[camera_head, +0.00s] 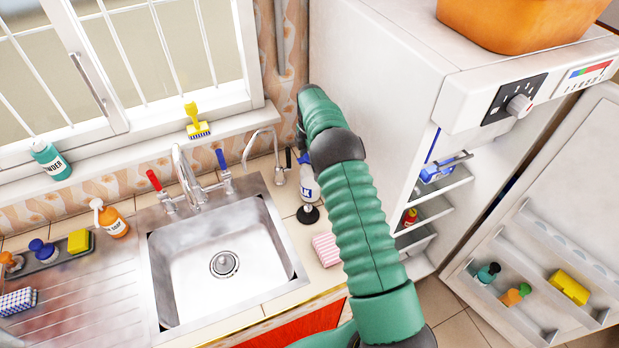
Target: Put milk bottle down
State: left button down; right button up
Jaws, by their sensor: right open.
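The milk bottle (308,184), white with a blue label and a blue top, is upright at the back of the counter, right of the sink. My green right arm reaches over the counter and hides part of it. My right gripper (296,158) is open at the bottle's top, mostly hidden behind the arm's wrist. I cannot tell whether its fingers touch the bottle. My left gripper is out of view.
The metal sink (162,290) lies left of the bottle, with a curved tap (262,145) close by. A black round object (308,215) and a pink striped cloth (326,249) are near the bottle. An open fridge (400,100) stands right.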

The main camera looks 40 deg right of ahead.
jog(key=shift+d+f, duration=0.35)
jog(key=shift+f, duration=0.4)
jog(key=shift+a+r, duration=0.2)
jog(key=shift+a, duration=0.25)
jog(key=c, duration=1.1)
jog(key=shift+w+d, duration=0.1)
jog(key=shift+d, duration=0.15)
grip_shut()
